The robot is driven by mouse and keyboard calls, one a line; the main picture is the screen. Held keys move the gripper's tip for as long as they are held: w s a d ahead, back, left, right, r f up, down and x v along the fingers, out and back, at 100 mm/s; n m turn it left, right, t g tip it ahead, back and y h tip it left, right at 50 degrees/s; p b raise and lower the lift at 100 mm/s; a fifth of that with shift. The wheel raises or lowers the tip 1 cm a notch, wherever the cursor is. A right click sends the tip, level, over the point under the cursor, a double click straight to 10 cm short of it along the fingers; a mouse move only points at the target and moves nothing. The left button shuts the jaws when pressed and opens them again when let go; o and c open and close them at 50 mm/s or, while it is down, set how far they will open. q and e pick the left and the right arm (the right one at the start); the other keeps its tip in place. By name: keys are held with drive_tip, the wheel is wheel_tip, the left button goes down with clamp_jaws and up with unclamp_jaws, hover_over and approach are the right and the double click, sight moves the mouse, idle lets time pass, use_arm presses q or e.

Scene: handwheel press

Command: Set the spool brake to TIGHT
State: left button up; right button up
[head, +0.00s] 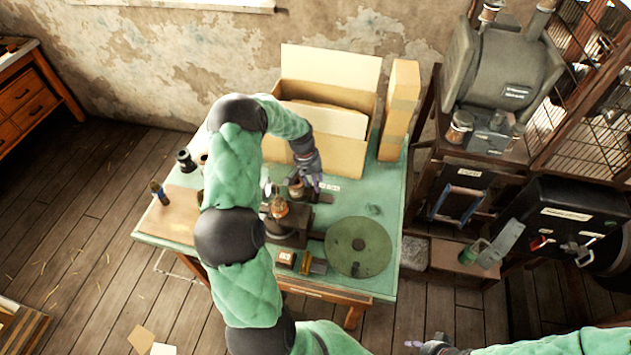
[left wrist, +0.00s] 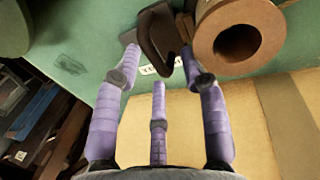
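My left gripper (head: 312,182) is over the back of the green work table, in front of the cardboard box. In the left wrist view its purple fingers (left wrist: 160,62) are spread, with a dark brown curved lever-like piece (left wrist: 155,38) between and beyond the tips. I cannot tell whether they touch it. A tan ring-shaped spool (left wrist: 237,42) stands right beside this piece. A white label (left wrist: 148,71) is partly covered by fingers, so its words and the brake's setting are unreadable. My right gripper (head: 428,343) shows only partly at the bottom edge of the head view.
The table (head: 385,195) also holds an open cardboard box (head: 345,150), a round green disc (head: 358,247) and a dark press-like base (head: 288,232). A tall narrow carton (head: 400,105) stands right of the box. A rack with grey machinery (head: 505,70) stands to the right.

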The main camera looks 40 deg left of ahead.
sight(308, 190)
use_arm(q)
drive_tip(key=v, duration=1.2)
idle(0.6)
